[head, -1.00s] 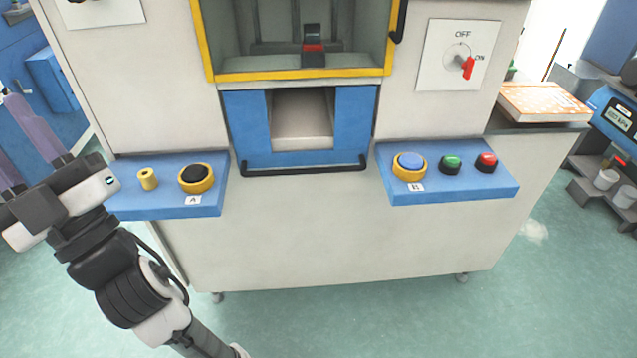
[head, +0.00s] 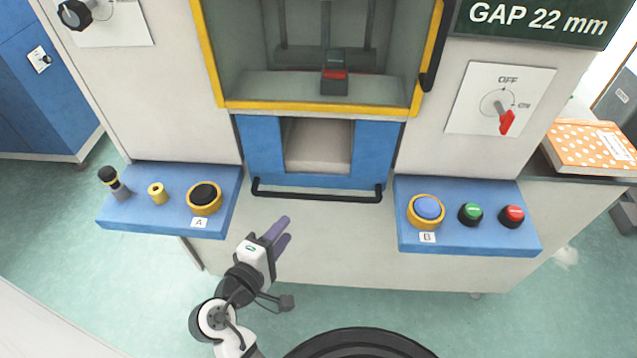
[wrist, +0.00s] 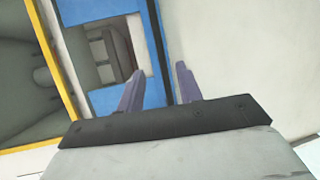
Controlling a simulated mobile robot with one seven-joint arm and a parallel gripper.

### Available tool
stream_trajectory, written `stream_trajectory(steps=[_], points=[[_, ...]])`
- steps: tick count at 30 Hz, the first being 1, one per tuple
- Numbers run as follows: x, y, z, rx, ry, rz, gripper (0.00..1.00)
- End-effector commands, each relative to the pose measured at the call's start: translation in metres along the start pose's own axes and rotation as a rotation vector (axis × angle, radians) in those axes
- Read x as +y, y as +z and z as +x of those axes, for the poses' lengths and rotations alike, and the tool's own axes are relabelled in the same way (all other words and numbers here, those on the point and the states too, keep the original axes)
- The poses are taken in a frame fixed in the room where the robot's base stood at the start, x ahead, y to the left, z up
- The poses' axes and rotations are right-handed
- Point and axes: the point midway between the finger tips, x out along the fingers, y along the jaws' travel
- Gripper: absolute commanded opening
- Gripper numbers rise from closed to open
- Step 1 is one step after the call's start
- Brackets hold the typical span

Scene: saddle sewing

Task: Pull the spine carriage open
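The spine carriage (head: 262,150) is a blue-fronted drawer-like unit with a pale opening in its middle, set low in the machine under the yellow-framed window. A black bar handle (head: 318,196) runs along its lower front edge. My gripper (head: 284,232) is below and left of the handle in the head view, apart from it, its purple fingers pointing up and right. In the wrist view my gripper (wrist: 159,88) is open with nothing between its fingers.
Left shelf (head: 120,212) carries a black button A (head: 204,195), a yellow knob and a joystick-like knob. A red rotary switch (head: 506,120) is above. The floor in front is green.

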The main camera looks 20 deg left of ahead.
Motion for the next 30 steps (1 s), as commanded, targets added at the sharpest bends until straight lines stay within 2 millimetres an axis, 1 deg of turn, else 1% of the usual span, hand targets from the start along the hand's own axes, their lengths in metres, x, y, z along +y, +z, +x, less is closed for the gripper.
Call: stream_trajectory(steps=[5, 12, 18, 21, 24, 30], points=[[0.002, 0.0, 0.021, -0.002, 0.001, 0.0, 0.36], [0.004, 0.0, 0.073, -0.002, 0.001, 0.002, 0.36], [0.003, 0.0, 0.11, -0.001, 0.0, 0.003, 0.36], [0.002, -0.001, 0.123, 0.001, 0.0, 0.002, 0.36], [0.002, -0.001, 0.131, 0.001, 0.0, 0.003, 0.36], [0.001, -0.001, 0.136, 0.003, 0.0, 0.004, 0.36]])
